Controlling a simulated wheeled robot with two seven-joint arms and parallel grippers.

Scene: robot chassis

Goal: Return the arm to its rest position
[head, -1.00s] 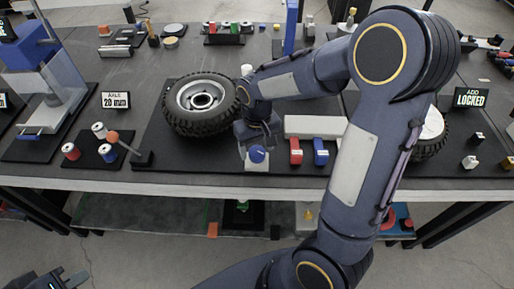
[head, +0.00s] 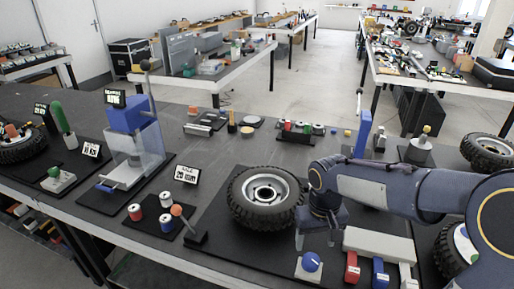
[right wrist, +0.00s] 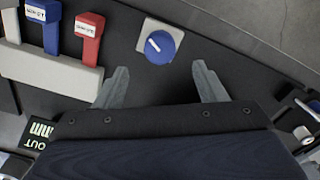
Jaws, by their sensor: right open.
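My right arm reaches in from the right in the head view, over the workbench (head: 70,205). Its gripper (head: 316,240) points down, just behind the blue knob (head: 311,262) on its pale square base. In the right wrist view the two grey fingers (right wrist: 160,88) are spread apart with nothing between them. The blue knob (right wrist: 160,46) lies beyond the fingertips there, apart from them. My left gripper is not in view.
A tyred wheel (head: 264,198) lies left of my right gripper. A red lever (head: 352,268) and a blue lever (head: 380,272) stand to its right by a white block (head: 380,243).

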